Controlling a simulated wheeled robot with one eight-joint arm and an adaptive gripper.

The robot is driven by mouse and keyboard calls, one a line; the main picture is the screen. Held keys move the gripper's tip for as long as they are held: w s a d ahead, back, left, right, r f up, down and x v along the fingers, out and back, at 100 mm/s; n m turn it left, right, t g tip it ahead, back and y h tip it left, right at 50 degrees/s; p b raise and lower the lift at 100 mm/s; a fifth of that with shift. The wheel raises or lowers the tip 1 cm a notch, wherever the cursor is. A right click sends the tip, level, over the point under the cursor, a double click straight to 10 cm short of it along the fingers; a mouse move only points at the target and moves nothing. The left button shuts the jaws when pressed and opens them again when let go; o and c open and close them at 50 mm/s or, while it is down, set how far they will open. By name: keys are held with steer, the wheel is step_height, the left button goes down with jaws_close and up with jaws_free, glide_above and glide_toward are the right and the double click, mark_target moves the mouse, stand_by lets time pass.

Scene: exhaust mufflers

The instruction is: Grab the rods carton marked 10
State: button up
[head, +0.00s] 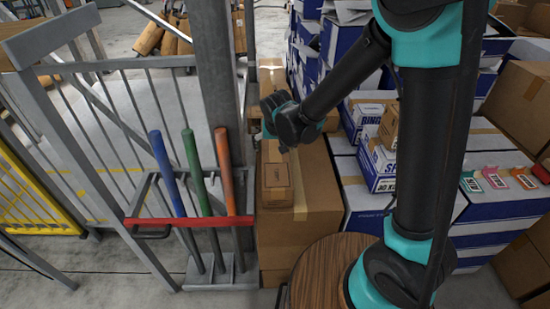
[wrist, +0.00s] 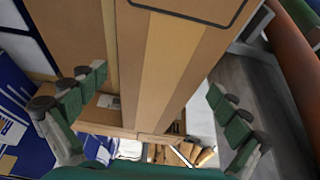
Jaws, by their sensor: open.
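A small brown carton (head: 277,185) with a dark outlined label lies on top of a large taped carton (head: 322,190) in the head view. Its number is too small to read. My gripper (head: 272,118) is above and just behind the small carton. In the wrist view, my gripper (wrist: 160,105) is open, with green pads wide apart on both sides. A brown carton face (wrist: 185,50) with a dark outline and a lighter strip fills the space between and above the pads. I see no pad touching it, and no number shows there.
A rack with blue, green and orange-handled rods (head: 194,172) stands left of the cartons, beside a grey post (head: 216,60). Blue and white boxes (head: 376,165) are stacked to the right. A round wooden top (head: 325,270) is in front.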

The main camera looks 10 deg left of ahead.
steer(key=shift+x, duration=3)
steer(key=shift+w, duration=0.15)
steer(key=shift+a, duration=0.1)
steer(key=shift+r, duration=0.1)
steer(key=c, duration=1.7)
